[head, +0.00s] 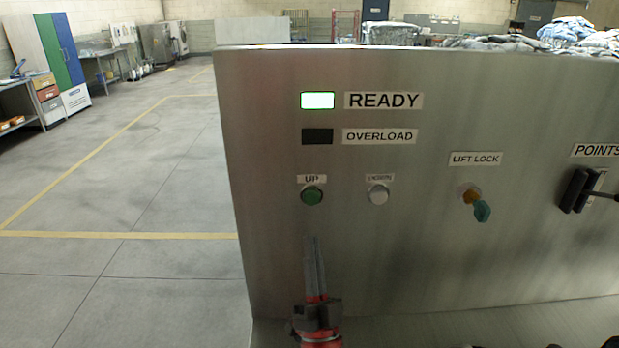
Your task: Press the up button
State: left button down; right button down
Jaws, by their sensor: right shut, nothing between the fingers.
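The up button (311,196) is a round green button in a metal ring, under a label reading UP, on a steel control panel (420,240). My right gripper (312,240) points upward just below the button, with its dark fingers together and empty. Its tips are apart from the button in the picture; how far they stand from the panel face is hard to tell. The READY lamp (318,100) glows green-white, and the OVERLOAD lamp (317,136) is dark. My left gripper does not show.
Farther right are the lift lock with a green key (482,211) and a black lever handle (575,190) by the POINTS label.

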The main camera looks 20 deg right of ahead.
aim_at(312, 197)
jog(key=shift+w+d+r, duration=0.15)
jog(key=shift+w+r, duration=0.05)
jog(key=shift+r, duration=0.1)
jog(key=shift+s, duration=0.1)
jog(key=w, duration=0.3)
jog(key=w+d+b, duration=0.1)
jog(key=w, duration=0.1)
jog(key=w+d, duration=0.1)
jog(key=w, duration=0.2)
jog(key=shift+w+d, duration=0.2)
jog(key=shift+w, duration=0.1)
jog(key=shift+b, duration=0.3)
dwell(1.6)
